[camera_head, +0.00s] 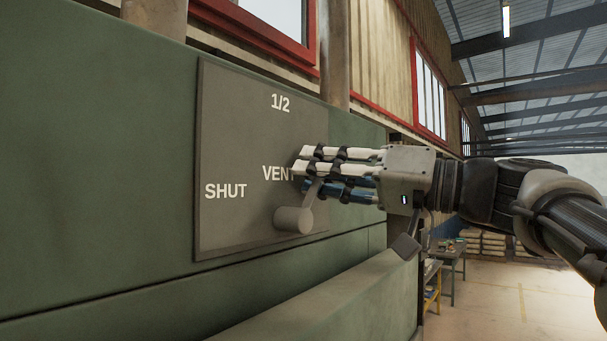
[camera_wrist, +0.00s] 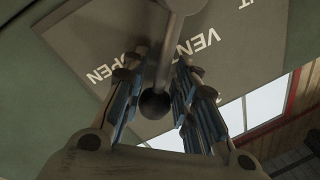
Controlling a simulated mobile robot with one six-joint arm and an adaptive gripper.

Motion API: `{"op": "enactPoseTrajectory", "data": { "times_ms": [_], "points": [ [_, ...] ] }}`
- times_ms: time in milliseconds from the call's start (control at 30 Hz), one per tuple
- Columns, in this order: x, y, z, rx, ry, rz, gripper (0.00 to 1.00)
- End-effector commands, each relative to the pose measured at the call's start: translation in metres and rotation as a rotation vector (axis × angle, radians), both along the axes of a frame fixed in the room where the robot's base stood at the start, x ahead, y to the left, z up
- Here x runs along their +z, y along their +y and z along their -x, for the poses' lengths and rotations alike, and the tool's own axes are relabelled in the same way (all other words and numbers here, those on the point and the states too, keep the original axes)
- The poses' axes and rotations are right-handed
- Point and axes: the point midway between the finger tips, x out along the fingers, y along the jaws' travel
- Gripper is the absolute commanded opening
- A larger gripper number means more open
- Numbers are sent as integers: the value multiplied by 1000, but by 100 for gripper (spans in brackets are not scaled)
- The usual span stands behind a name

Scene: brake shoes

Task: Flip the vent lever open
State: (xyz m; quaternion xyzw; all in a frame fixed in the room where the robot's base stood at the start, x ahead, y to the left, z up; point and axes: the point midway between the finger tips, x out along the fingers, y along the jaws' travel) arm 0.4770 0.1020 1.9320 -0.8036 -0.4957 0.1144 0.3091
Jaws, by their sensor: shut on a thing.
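The vent lever is a grey arm (camera_head: 314,192) on a round hub (camera_head: 293,219), on a grey plate (camera_head: 240,130) marked SHUT, VENT and 1/2. From the hub the arm slants up and to the right, until my gripper (camera_head: 306,169) hides its end. In the wrist view the lever arm (camera_wrist: 166,62) ends in a dark ball knob (camera_wrist: 155,103) between my fingers. My gripper (camera_wrist: 161,68) is shut on the lever. The word OPEN (camera_wrist: 106,68) shows beside the left finger in the wrist view; in the head view my gripper hides it.
The plate sits on a green panel (camera_head: 100,140). A green ledge (camera_head: 340,300) juts out below the plate, under my gripper. A workbench (camera_head: 446,262) stands far back at the right, and the floor there is open.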

Motion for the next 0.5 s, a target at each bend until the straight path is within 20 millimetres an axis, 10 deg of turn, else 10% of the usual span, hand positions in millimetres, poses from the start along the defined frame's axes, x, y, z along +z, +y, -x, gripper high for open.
{"op": "enactPoseTrajectory", "data": {
  "times_ms": [500],
  "points": [
    [-8,-6,-7,-3,103,-79,0]
  ]
}}
